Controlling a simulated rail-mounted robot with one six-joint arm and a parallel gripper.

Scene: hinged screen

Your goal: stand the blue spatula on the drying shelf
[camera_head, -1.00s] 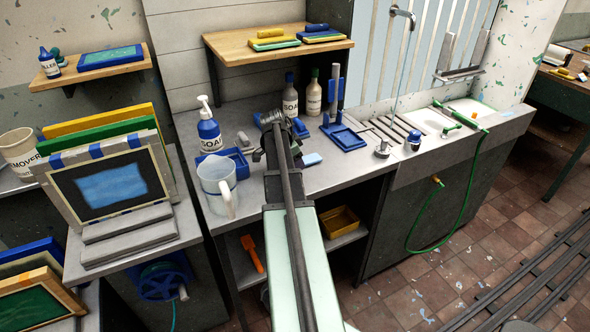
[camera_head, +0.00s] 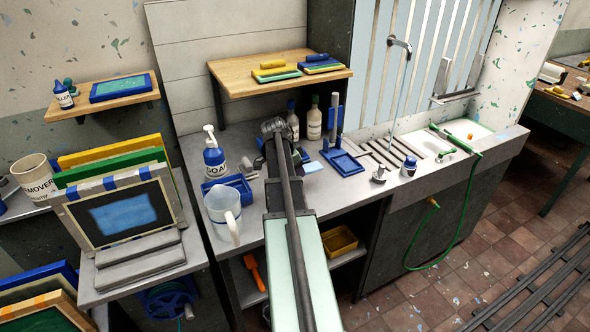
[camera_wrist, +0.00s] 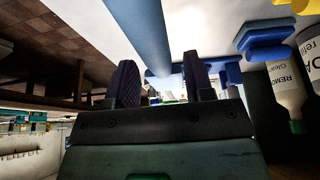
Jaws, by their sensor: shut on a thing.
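My gripper (camera_head: 275,127) is above the back of the counter, in front of the wooden shelf and below its board. In the wrist view my gripper (camera_wrist: 160,80) has a long blue bar (camera_wrist: 143,30) running between its fingers and out of the top edge; it appears to be the blue spatula, and its lower end is hidden. In the head view my arm hides most of what is held. A wooden shelf (camera_head: 235,78) with several coloured pieces on it is above the counter. A grey wall rack (camera_head: 455,96) is beyond the sink. I cannot tell which is the drying shelf.
A clear jug (camera_head: 222,206), a soap pump bottle (camera_head: 214,156) and a blue tray (camera_head: 241,181) stand left of my arm. Bottles (camera_head: 314,122) and a blue stand (camera_head: 342,162) with an upright tool are to the right. Bare counter (camera_head: 305,198) lies nearer me.

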